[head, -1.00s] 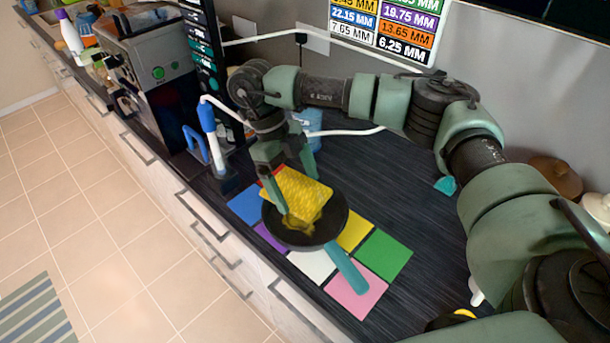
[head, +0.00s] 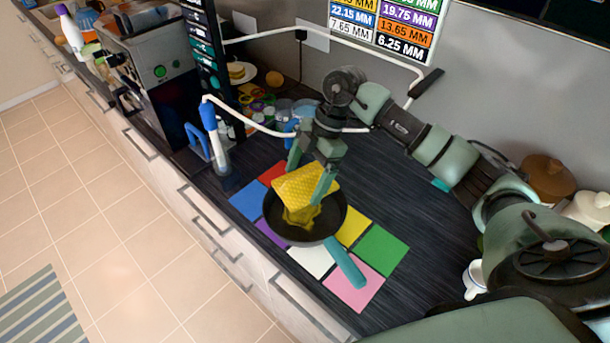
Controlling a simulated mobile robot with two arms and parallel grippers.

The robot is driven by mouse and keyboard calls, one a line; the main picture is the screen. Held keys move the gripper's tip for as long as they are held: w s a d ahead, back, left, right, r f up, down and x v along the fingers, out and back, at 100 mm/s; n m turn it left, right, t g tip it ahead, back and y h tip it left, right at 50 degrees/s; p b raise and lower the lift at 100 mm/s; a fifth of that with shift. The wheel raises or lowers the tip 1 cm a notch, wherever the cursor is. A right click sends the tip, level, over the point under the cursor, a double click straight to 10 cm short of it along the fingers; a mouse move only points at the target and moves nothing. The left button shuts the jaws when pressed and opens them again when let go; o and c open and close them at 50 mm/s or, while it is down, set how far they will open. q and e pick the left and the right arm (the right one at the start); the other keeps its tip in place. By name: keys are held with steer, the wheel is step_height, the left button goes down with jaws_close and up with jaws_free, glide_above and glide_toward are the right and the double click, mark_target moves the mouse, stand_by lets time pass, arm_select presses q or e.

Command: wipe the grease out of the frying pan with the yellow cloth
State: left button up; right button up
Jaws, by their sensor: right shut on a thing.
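The frying pan (head: 332,222) is dark with a teal handle (head: 345,263) that points toward the lower right. It stands on coloured squares on the dark counter. The yellow cloth (head: 304,182) is in the jaws of my right gripper (head: 308,180), tilted over the pan's far left part. A yellow grease patch (head: 300,216) shows on the pan floor just below the cloth. The cloth hides part of the pan, and I cannot tell whether it touches the floor of the pan. My left gripper is not in view.
Coloured squares, such as the green one (head: 382,250) and the pink one (head: 353,287), lie around the pan. A blue-topped upright tool (head: 209,120) and a coffee machine (head: 160,85) stand to the left. Brown and white pots (head: 547,178) stand at the right.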

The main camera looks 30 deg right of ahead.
stand_by(0.3)
steer(key=shift+r+p, duration=0.15)
steer(key=shift+p, duration=0.15)
steer(key=shift+f+b, duration=2.7)
steer(key=shift+f, duration=2.45)
steer(key=o, duration=0.3)
steer(key=c, duration=1.2)
